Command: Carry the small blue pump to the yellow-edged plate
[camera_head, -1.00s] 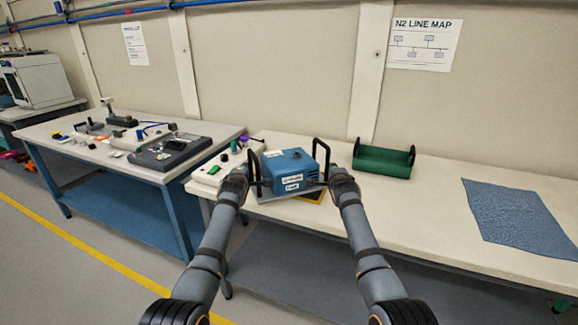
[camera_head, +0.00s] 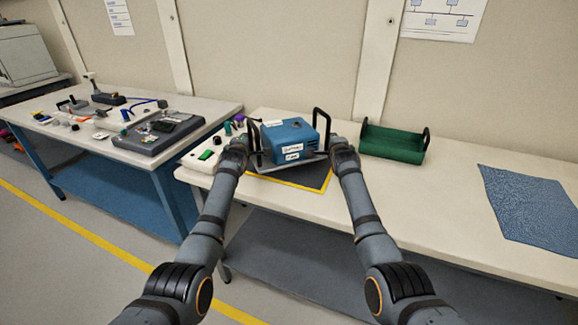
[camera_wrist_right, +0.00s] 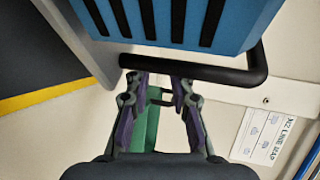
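The small blue pump (camera_head: 290,137) has a white label, a grey base and an upright black handle at each side. It is over the dark yellow-edged plate (camera_head: 318,181), whose front part shows below it; I cannot tell whether they touch. My left gripper (camera_head: 252,158) is at the left handle, its fingers mostly hidden. My right gripper (camera_head: 327,153) is at the right handle.
A green tray with black handles (camera_head: 393,143) stands right of the pump, and a blue mat (camera_head: 530,203) lies farther right. A left bench (camera_head: 70,130) holds several small tools. Bare bench top lies between tray and mat.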

